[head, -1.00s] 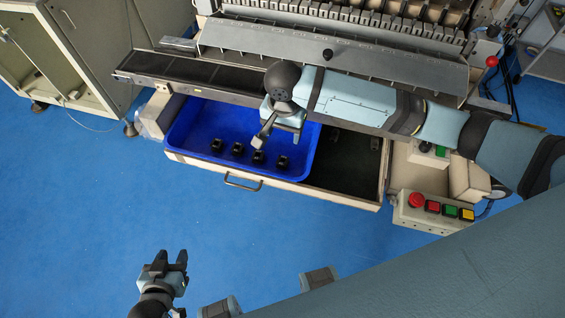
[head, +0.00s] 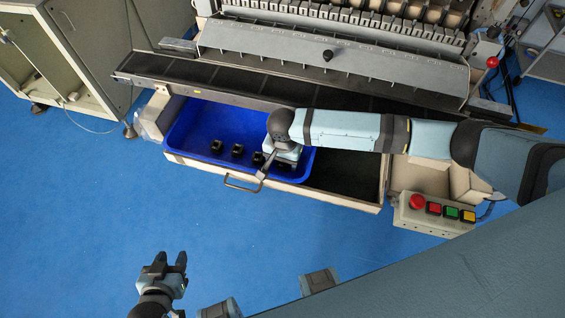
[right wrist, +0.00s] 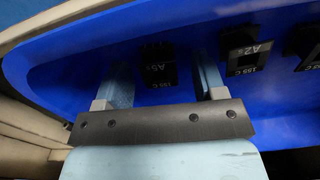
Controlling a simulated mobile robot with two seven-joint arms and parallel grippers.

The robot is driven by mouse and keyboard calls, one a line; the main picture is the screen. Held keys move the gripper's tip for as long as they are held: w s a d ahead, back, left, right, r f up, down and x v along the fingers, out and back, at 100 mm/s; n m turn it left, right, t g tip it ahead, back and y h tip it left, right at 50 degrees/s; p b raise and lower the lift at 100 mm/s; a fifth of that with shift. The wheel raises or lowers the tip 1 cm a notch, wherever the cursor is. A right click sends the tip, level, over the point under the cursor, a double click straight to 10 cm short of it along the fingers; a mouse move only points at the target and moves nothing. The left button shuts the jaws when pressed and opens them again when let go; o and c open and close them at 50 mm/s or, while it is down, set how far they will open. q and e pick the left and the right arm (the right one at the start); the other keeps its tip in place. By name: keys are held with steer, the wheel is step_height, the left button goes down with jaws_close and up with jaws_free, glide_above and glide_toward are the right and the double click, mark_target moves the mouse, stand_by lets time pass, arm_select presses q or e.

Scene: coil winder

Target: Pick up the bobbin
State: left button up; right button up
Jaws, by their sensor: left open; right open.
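Small black bobbins stand in a row in the blue tray (head: 190,130). In the head view three show, the leftmost bobbin (head: 217,146), the middle bobbin (head: 238,149) and one beside my right gripper (head: 258,158). My right gripper (head: 284,157) is over the tray's right part and hides what is under it. In the right wrist view its fingers are open, one on each side of a bobbin (right wrist: 158,65); I cannot tell whether they touch it. Other labelled bobbins (right wrist: 240,50) stand to the right. My left gripper (head: 170,262) is open and empty above the floor.
The tray sits in an open drawer with a metal handle (head: 242,184). The dark drawer part (head: 345,182) to its right looks empty. The machine's long rail (head: 215,82) runs behind the tray. A button box (head: 432,214) stands at the right.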

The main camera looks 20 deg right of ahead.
steer(key=c, duration=1)
steer(key=shift+r, duration=0.1)
step_height(320, 180, up, 20)
steer(key=shift+f+p, duration=0.1)
steer(key=shift+p, duration=0.4)
